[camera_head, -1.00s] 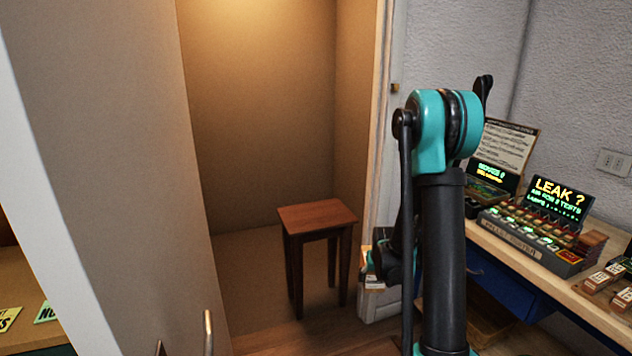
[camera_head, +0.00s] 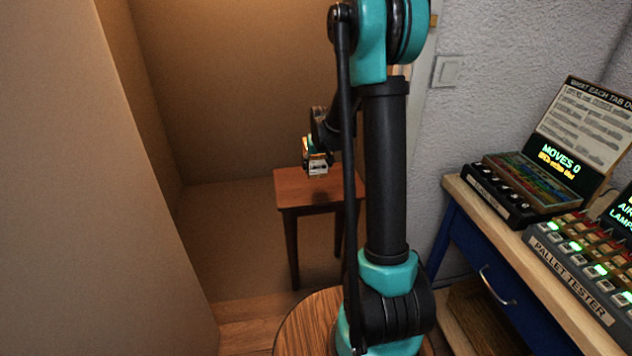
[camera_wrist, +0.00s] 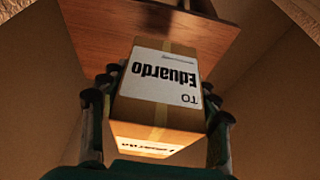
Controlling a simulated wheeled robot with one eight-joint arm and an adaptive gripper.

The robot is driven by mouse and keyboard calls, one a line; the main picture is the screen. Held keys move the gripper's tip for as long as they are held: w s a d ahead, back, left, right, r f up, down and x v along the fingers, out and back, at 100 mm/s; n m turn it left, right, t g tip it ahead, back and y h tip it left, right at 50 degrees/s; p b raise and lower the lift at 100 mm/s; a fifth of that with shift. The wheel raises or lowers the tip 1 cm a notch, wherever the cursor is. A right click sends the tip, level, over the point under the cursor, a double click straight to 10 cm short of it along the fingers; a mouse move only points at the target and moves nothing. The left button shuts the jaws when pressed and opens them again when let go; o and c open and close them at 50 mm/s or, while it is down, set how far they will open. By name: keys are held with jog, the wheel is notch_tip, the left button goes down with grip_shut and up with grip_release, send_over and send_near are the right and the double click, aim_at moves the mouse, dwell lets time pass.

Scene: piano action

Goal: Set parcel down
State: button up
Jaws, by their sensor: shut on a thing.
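The parcel (camera_wrist: 160,92) is a small tan cardboard box with tape and a white label reading "TO Eduardo", upside down in the wrist view. My gripper (camera_wrist: 160,100) is shut on it, one finger on each side. In the head view the parcel (camera_head: 317,167) shows small at the end of my arm, in front of or over the top of a brown wooden stool (camera_head: 300,190). The stool top also shows beyond the parcel in the wrist view (camera_wrist: 90,35). I cannot tell whether the parcel touches it. My arm hides the stool's right part.
The stool stands in a tan-walled alcove (camera_head: 220,90). A wooden workbench (camera_head: 530,262) with a blue drawer is at the right, bearing a pallet tester (camera_head: 570,262) and a "MOVES 0" display box (camera_head: 525,185). A round wooden top (camera_head: 305,318) is at the front.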

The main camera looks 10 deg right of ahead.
jog(key=w+r, duration=0.1)
jog(key=r, duration=0.1)
jog(key=w+r, duration=0.1)
jog(key=r, duration=0.1)
jog(key=w+r, duration=0.1)
jog(key=r, duration=0.1)
jog(key=shift+w, duration=0.1)
notch_tip(320, 180, down, 20)
jog(key=shift+r, duration=0.25)
jog(key=o, duration=1.4)
jog(key=shift+f, duration=0.1)
jog(key=shift+o, duration=0.2)
